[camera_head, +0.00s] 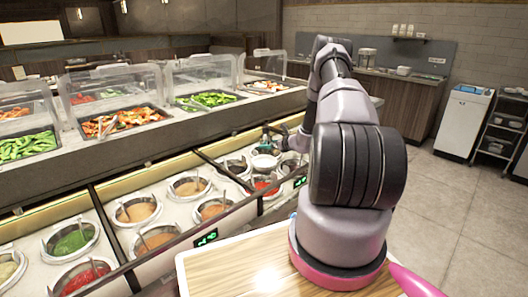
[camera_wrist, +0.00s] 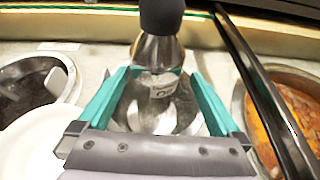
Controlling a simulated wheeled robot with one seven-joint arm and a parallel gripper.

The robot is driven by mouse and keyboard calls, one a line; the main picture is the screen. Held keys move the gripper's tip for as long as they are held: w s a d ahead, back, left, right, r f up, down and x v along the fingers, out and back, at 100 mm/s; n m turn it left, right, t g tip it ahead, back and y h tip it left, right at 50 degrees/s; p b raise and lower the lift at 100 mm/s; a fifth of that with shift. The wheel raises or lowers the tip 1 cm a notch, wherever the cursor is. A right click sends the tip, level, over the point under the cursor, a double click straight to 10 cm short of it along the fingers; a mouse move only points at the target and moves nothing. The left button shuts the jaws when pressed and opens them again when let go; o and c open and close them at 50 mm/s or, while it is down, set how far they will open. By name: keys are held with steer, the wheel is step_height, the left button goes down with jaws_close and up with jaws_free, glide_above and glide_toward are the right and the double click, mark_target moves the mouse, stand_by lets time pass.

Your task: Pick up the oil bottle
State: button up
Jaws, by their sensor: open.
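A bottle (camera_wrist: 158,52) with a dark rounded top stands in the middle of the wrist view. Its body looks clear or silvery and carries a small white label whose writing is too blurred to read surely. My gripper (camera_wrist: 156,78) is open, with one teal finger on each side of the bottle's lower part. I cannot tell whether either finger touches it. In the head view my gripper (camera_head: 274,139) is small and far off, over the sauce wells, and largely hidden by my arm. The bottle is too small there to make out clearly.
A white round dish (camera_wrist: 22,145) lies left of my gripper, beside a dark well (camera_wrist: 30,88). A well of orange-red sauce (camera_wrist: 295,112) is at the right, with a dark divider bar (camera_wrist: 262,85) before it. A wooden board (camera_head: 240,272) lies in front.

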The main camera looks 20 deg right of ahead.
steer(key=x, duration=0.5)
steer(key=shift+w+a, duration=0.2)
steer(key=shift+a, duration=0.1)
steer(key=shift+c, duration=0.3)
jaws_close()
